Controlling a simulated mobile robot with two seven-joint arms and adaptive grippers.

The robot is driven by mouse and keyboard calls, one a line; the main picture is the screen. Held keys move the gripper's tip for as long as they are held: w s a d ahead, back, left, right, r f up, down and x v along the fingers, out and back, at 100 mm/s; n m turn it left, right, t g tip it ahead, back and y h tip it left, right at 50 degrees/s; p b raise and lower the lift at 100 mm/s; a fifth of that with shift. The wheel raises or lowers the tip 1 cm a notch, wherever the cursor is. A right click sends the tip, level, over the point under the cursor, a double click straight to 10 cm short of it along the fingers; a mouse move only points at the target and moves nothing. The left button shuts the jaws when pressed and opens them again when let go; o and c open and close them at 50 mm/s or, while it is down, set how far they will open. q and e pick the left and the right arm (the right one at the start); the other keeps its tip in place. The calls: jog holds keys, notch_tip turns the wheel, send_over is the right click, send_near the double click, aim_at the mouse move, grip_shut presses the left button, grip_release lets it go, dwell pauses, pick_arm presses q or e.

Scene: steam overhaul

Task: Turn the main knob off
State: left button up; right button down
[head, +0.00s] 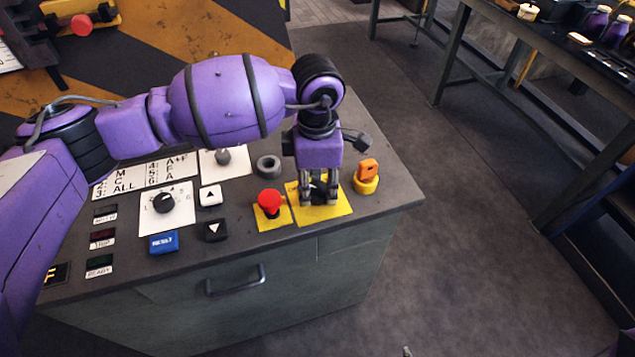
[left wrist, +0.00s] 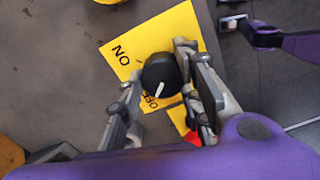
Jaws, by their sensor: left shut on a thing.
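The main knob (left wrist: 157,68) is round and black with a white pointer mark, on a yellow plate (left wrist: 182,22) lettered ON and OFF. In the left wrist view the mark lies on the OFF side, close to that lettering. My left gripper (left wrist: 160,88) is shut on the knob, one finger on each side. In the head view the left gripper (head: 319,200) points straight down over the yellow plate (head: 338,212) and hides most of the knob. What looks like my right gripper (left wrist: 236,24) shows at the left wrist view's top right; its opening is unclear.
A red mushroom button (head: 270,200) stands close to the left of the gripper. An orange switch on a yellow base (head: 366,180) stands close to the right. A grey ring (head: 268,166) is behind. The console's front edge is near, with open floor (head: 470,240) to the right.

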aim_at(316, 186)
pick_arm(q)
jog(key=shift+w+r+n, duration=0.25)
jog(key=shift+n, duration=0.15)
jog(key=o, duration=0.9)
jog(key=shift+o, duration=0.9)
jog(key=shift+a+f, duration=0.1)
jog(key=shift+f, duration=0.05)
jog(key=shift+s, duration=0.1)
notch_tip(316, 186, up, 12)
